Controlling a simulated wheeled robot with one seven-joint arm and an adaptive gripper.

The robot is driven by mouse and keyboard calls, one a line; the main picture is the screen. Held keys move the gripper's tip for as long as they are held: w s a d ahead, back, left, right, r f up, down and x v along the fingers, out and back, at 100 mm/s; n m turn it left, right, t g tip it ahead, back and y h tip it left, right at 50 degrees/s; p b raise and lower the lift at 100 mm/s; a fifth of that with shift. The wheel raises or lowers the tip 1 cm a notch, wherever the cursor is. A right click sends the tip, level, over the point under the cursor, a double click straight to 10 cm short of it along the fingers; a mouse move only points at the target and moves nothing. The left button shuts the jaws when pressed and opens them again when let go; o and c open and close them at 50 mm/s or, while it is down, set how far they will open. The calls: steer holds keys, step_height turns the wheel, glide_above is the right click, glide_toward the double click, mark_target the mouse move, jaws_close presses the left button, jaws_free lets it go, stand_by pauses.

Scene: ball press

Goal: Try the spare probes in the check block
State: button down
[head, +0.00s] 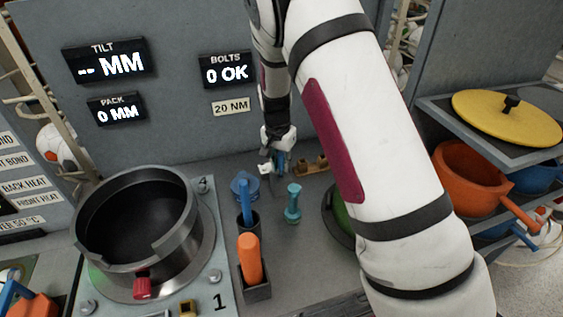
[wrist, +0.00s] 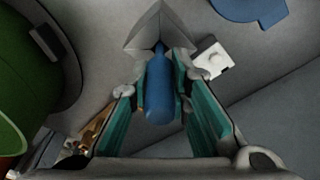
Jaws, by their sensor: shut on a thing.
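My gripper (head: 277,166) is low over the back of the bench in the head view. In the wrist view its teal-padded fingers (wrist: 162,85) are shut on a blue rounded handle (wrist: 164,97), probably a probe. The handle's far end meets a grey, angular piece (wrist: 158,22); I cannot tell whether it sits inside it or only lies over it. A small white block (wrist: 212,58) lies beside the fingertips. I cannot tell for sure which piece is the check block. In the head view my gripper mostly hides the held handle.
A dark ring-shaped press pot (head: 140,215) stands at left. A blue handle (head: 247,202) and an orange handle (head: 249,256) stand in dark holders. A teal peg (head: 293,204) is beside them. A brown rack (head: 311,166) lies behind. Shelves with an orange pot (head: 470,178) stand at right.

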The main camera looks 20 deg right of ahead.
steer(key=shift+f, duration=0.75)
steer(key=shift+f, duration=0.15)
steer(key=c, duration=1.4)
jaws_free()
steer(key=r, duration=0.7)
steer(key=s+a+r, duration=0.1)
steer(key=r, duration=0.2)
steer(key=shift+a+r, duration=0.1)
steer(key=shift+r, duration=0.25)
steer(key=shift+s+r, duration=0.15)
steer(key=shift+r, duration=0.4)
